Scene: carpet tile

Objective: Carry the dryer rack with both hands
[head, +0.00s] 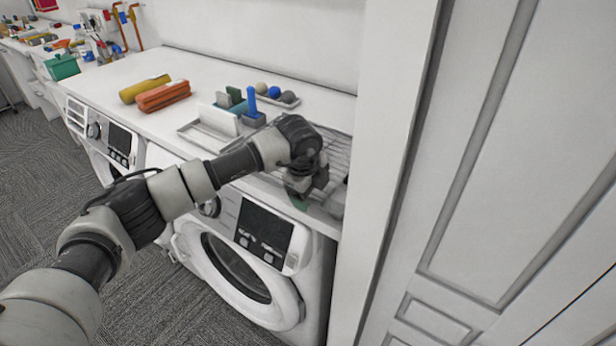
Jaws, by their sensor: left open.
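The dryer rack (339,147) is a grey wire rack lying on the white counter at its right end, beside the wall panel. My left arm reaches across from the left and covers much of the rack. My left gripper (304,200) points down at the front edge of the rack and counter, and its jaws are open. Whether it touches the rack cannot be told. My right gripper is not in view.
The white counter (205,80) runs to the far left above two front-loading machines, the nearer washer (240,270) below my arm. Yellow (145,88) and orange (163,96) rolls, a tray of balls (288,101) and a blue holder (252,118) stand behind. A white panelled door (500,170) closes off the right.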

